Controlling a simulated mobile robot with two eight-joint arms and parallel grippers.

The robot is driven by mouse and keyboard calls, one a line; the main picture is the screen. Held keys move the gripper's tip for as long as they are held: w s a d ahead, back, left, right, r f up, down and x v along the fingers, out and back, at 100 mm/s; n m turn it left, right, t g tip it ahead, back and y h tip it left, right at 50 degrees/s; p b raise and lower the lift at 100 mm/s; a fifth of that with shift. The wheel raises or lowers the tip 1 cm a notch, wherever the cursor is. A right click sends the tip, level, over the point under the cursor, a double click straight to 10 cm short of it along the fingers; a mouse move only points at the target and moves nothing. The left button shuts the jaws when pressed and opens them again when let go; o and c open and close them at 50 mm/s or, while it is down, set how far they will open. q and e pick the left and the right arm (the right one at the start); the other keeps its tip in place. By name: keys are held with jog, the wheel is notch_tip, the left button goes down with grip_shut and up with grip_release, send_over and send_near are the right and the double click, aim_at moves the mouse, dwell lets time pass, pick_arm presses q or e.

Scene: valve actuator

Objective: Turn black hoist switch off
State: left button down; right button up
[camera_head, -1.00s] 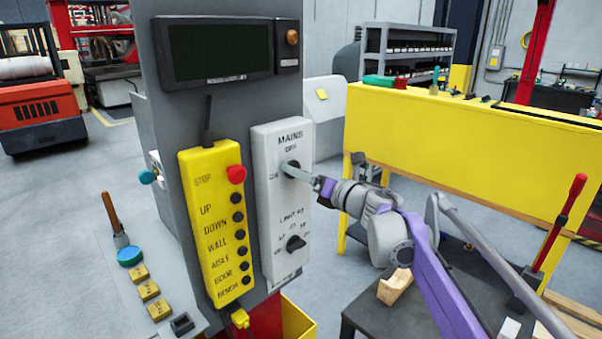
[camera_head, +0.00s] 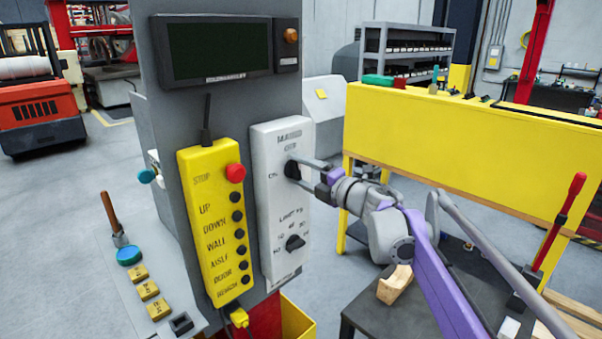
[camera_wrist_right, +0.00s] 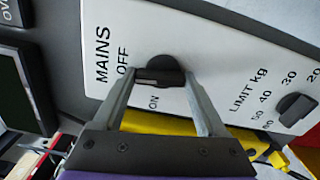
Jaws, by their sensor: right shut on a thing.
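The black hoist switch (camera_head: 291,170) is a knob on the white panel marked MAINS, with OFF above it and ON to its lower left in the head view. My right gripper (camera_head: 290,169) reaches in from the right and is shut on this knob. In the right wrist view the knob (camera_wrist_right: 160,66) sits between the two grey fingertips (camera_wrist_right: 164,80), OFF to its left and ON below it. I cannot tell exactly which label the knob points at. My left gripper is not in view.
A second black knob (camera_head: 295,243), marked LIMIT kg, is lower on the panel. A yellow pendant (camera_head: 213,230) with a red STOP button (camera_head: 236,174) hangs just left. A yellow barrier (camera_head: 450,140) stands behind my right arm, and a dark table (camera_head: 370,320) lies below.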

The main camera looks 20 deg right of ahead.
jog(key=shift+m, duration=0.6)
jog(key=o, duration=1.3)
jog(key=shift+d, duration=0.1)
jog(key=b+v, duration=0.1)
jog(key=v, duration=0.9)
jog(key=shift+s, duration=0.4)
jog(key=shift+r+m, duration=0.1)
jog(key=shift+m, duration=0.2)
